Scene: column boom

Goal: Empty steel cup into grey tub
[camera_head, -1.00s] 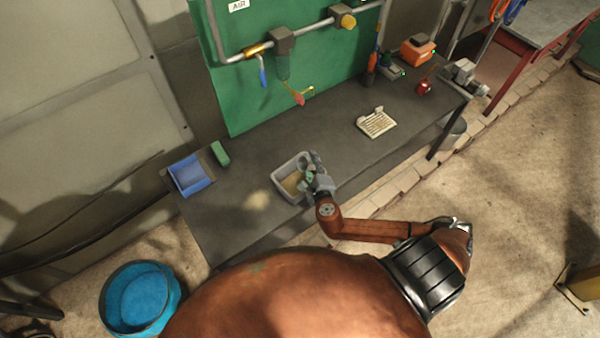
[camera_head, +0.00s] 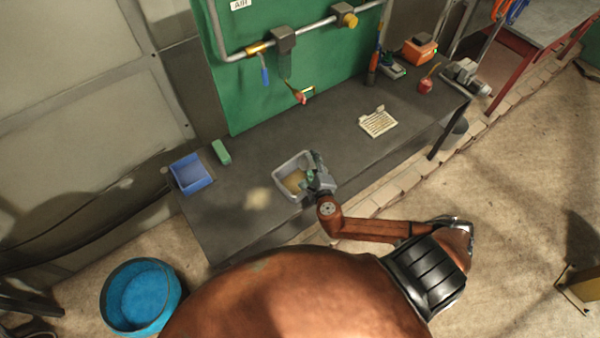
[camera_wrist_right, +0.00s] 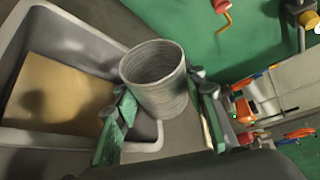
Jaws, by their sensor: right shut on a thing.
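The grey tub (camera_head: 279,180) stands on the dark bench, with a tan layer over its floor. My right gripper (camera_head: 312,174) is over the tub's right side. In the right wrist view, my right gripper (camera_wrist_right: 160,110) is shut on the steel cup (camera_wrist_right: 160,84), its green-padded fingers on either side of the cup. The cup's mouth shows and it looks tilted in that view; its bottom is hidden. The cup is beside or over the tub's rim (camera_wrist_right: 100,38); I cannot tell its height. In the head view the gripper mostly hides the cup. My left gripper is not in view.
A blue bin (camera_head: 190,173) and a green block (camera_head: 221,152) are on the bench left of the tub. A pale slotted tray (camera_head: 378,122) lies to the right. A red oil can (camera_head: 425,86) and an orange device (camera_head: 420,49) stand farther back. The bench between is clear.

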